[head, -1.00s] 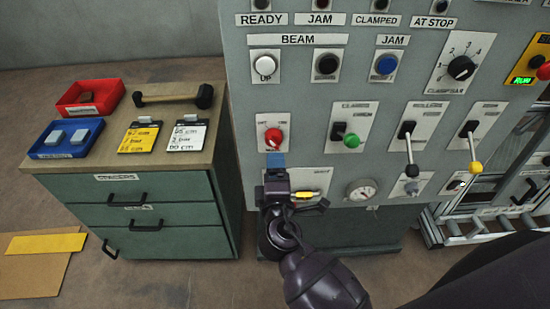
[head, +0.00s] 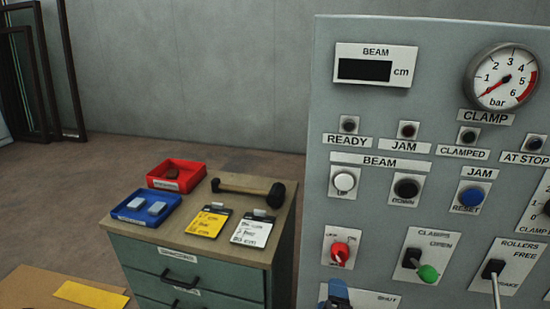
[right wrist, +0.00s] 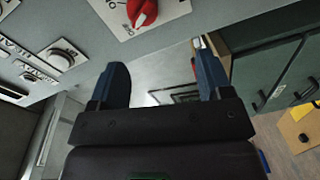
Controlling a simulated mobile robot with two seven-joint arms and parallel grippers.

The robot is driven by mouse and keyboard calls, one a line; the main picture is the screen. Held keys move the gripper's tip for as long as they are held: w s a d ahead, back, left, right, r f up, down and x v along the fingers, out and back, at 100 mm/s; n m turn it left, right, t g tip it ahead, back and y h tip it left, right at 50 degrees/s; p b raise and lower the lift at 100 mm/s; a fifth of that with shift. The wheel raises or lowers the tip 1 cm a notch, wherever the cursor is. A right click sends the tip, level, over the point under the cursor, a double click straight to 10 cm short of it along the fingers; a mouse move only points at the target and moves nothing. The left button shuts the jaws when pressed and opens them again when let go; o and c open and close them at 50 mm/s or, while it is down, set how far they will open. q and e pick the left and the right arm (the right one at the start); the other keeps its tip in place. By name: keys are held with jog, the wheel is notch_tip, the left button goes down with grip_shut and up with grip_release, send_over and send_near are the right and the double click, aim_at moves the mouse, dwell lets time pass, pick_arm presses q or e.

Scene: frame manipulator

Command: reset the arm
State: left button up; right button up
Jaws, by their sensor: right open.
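My right gripper (right wrist: 162,82) is open, with two blue fingers apart and nothing between them in the right wrist view. In the head view only a blue fingertip part of the right gripper (head: 337,293) shows at the bottom edge, in front of the grey control panel (head: 425,110). It is just below the red rotary knob (head: 340,253). The red knob also shows in the right wrist view (right wrist: 142,12), beyond the fingers and apart from them. The rest of my right arm is below the head picture. My left gripper is in neither view.
A green drawer cabinet (head: 190,275) stands left of the panel. On its top are a red tray (head: 190,183), a blue tray (head: 125,212), a dark-ended handled tool (head: 245,188) and two tags. The panel carries several buttons, levers and a clamp gauge (head: 502,77).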

jog(key=s+d+f+m+g+y, duration=0.3)
jog(key=s+d+f+m+g, duration=0.2)
jog(key=s+d+f+m, duration=0.7)
jog(key=s+d+f, duration=0.2)
jog(key=s+f, duration=0.2)
jog(key=shift+s+d, duration=0.25)
jog(key=shift+d, duration=0.05)
jog(key=shift+s, duration=0.2)
